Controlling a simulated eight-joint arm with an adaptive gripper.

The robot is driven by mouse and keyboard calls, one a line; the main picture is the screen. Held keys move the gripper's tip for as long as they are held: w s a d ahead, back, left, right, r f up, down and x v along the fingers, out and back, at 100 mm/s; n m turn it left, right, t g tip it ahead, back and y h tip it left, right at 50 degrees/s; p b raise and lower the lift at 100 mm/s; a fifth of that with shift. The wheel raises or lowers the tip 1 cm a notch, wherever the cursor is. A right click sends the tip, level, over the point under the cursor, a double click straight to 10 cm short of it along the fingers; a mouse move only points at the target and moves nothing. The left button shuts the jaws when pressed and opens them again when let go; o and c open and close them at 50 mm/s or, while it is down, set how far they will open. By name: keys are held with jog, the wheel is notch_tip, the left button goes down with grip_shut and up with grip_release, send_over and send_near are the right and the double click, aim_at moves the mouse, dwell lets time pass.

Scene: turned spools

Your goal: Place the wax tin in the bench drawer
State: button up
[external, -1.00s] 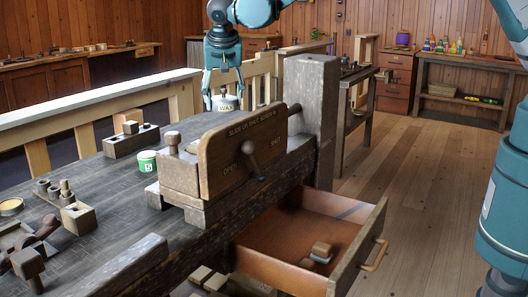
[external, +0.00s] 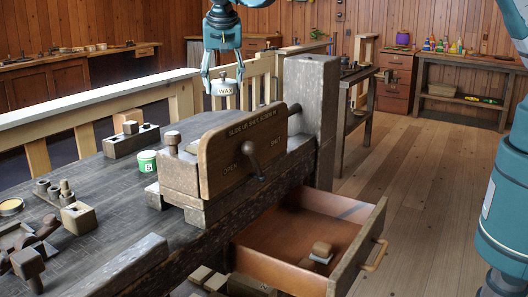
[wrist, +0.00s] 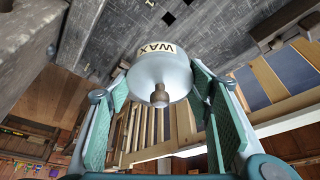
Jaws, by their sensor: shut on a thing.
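The wax tin (external: 225,88) is a pale, white-blue tin with a WAX label and a small brown knob on top. My gripper (external: 222,76) is shut on it and holds it in the air above the back of the workbench, in front of the railing. In the wrist view the tin (wrist: 161,78) sits upright between the two green-padded fingers (wrist: 160,105). The bench drawer (external: 283,250) is pulled open at the bench's right front, below and right of the tin. A small wood and metal tool (external: 321,252) lies inside it.
A wooden vise block with a lettered board (external: 243,150) and a tall grey post (external: 311,115) stand between the tin and the drawer. The drawer's left part is bare.

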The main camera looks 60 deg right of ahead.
notch_tip(320, 180, up, 6)
jog(key=shift+f, duration=0.1)
jog(key=s+a+m+g+b, duration=0.1)
jog(key=s+a+m+b, duration=0.15)
jog(key=s, duration=1.25)
jog(key=s+a+m+h+b, duration=0.1)
jog(key=s+a+m+b, duration=0.2)
jog(key=s, duration=1.1)
jog(key=s+a+m+g+b, duration=0.15)
jog(key=s+b, duration=0.25)
jog(key=s, duration=1.1)
notch_tip(320, 180, down, 28)
jog(key=shift+a+f, duration=0.2)
jog(key=shift+a, duration=0.05)
jog(key=shift+f+b, duration=0.95)
jog(key=shift+f, duration=2.15)
jog(key=shift+f, duration=0.1)
